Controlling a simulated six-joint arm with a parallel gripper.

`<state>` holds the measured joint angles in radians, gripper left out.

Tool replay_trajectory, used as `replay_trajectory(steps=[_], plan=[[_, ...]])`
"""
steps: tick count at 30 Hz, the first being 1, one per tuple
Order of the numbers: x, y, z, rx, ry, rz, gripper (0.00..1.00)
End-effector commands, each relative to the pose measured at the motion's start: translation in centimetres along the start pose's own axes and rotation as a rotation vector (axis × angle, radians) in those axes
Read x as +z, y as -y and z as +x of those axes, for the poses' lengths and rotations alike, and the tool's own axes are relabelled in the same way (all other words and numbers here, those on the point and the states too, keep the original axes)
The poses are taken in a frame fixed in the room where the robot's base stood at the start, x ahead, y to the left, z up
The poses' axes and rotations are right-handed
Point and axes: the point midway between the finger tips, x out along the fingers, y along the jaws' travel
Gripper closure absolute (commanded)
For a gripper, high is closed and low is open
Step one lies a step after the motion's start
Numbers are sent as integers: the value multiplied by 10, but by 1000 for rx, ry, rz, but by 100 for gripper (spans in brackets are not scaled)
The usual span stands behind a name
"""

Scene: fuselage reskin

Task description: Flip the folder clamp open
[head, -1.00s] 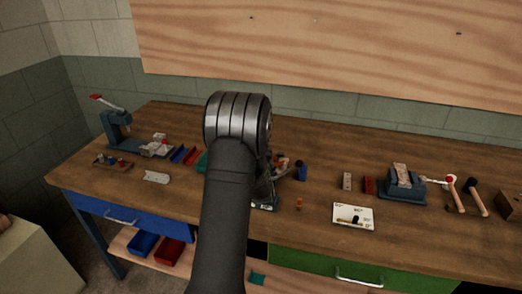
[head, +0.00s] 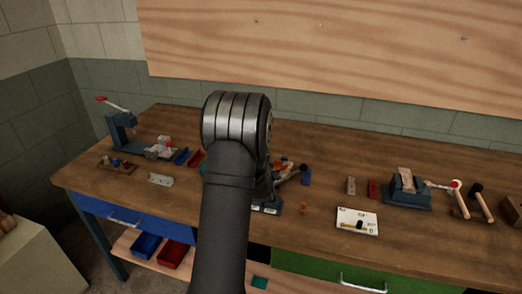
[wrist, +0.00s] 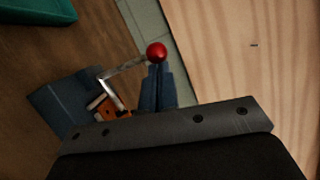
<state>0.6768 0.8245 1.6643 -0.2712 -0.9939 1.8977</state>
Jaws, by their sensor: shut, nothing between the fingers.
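In the wrist view, a bent silver lever with a red ball knob (wrist: 157,52) rises from a blue metal device (wrist: 66,101). I take this for the folder clamp. An orange part (wrist: 116,115) lies beside the lever's foot. My gripper (wrist: 157,67) shows as two dark fingers held together, empty, with their tips just below the red knob. I cannot tell whether they touch it.
A green bin (wrist: 35,10) is near the device. To the right are a white card (head: 357,220), another blue device (head: 407,195) with a red-knobbed lever, and hammers (head: 480,200). A lever press (head: 122,130) stands far left. The front middle bench is fairly clear.

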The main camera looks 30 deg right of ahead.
Motion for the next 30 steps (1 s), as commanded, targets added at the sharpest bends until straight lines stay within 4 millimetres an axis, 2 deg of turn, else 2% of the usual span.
replay_trajectory(steps=[13, 30], plan=[[34, 0, 12, 129, 3, -372, 100], [72, -23, 26, 310, 2, -876, 100]])
